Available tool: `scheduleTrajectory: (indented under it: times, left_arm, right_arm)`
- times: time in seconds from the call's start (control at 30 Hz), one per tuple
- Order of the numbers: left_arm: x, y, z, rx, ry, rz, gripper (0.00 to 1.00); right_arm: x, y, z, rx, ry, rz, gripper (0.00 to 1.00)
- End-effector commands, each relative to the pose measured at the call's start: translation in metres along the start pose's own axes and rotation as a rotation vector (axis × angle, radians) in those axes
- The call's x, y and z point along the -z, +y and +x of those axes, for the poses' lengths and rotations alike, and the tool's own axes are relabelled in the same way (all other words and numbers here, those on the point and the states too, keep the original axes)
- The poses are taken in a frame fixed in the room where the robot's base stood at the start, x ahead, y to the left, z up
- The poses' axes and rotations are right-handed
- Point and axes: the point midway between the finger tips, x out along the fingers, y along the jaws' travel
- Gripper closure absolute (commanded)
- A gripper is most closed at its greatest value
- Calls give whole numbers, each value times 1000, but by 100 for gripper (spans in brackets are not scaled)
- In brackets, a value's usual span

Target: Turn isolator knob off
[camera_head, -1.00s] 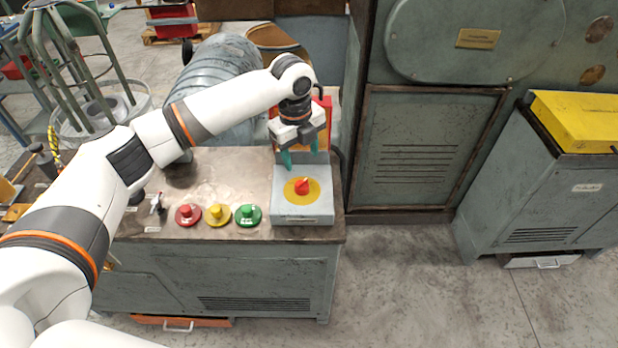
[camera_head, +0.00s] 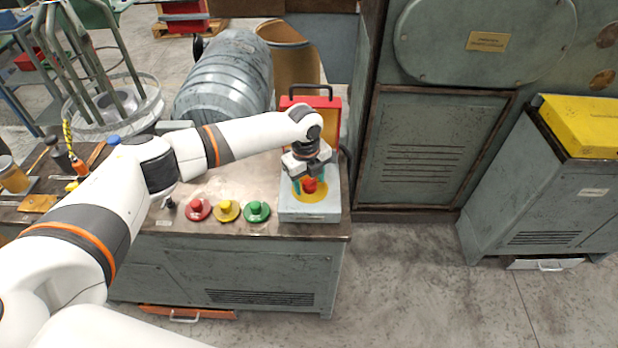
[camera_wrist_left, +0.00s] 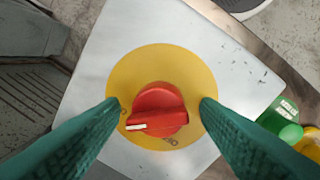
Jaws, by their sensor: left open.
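The red isolator knob (camera_head: 310,185) sits on a yellow disc on top of the grey switch box (camera_head: 308,212). In the left wrist view the knob (camera_wrist_left: 158,110) has a raised grip bar with a white mark at its left end, and black lettering shows in part on the yellow disc (camera_wrist_left: 150,60). My left gripper (camera_head: 309,187) is open over the knob. In the wrist view its green fingers (camera_wrist_left: 157,108) stand on either side of the knob, apart from it. How far the fingertips are above the disc I cannot tell. My right gripper is not in view.
Red (camera_head: 198,209), yellow (camera_head: 227,210) and green (camera_head: 257,211) push buttons stand left of the box on the bench. A red case (camera_head: 328,118) stands behind the box. Tools lie at the bench's left. The floor to the right is clear.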

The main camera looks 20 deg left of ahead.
Motion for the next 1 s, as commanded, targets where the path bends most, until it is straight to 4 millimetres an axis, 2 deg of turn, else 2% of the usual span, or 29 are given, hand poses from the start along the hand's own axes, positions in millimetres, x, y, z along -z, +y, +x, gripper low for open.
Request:
scheduleTrajectory:
  times: [0.23, 0.4, 0.5, 0.77, 1.0]
  left_arm:
    - [0, 0, 1, 0, 0, 0, 45]
    - [0, 0, 0, 0, 0, 0, 73]
    - [0, 0, 1, 0, 0, 0, 86]
    - [0, 0, 0, 1, 1, -23, 86]
    - [-1, 0, -2, 1, 7, -139, 86]
  right_arm:
    - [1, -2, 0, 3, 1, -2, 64]
    - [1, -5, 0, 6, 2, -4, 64]
    - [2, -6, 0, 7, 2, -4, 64]
    - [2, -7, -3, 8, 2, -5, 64]
    - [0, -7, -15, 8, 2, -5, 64]
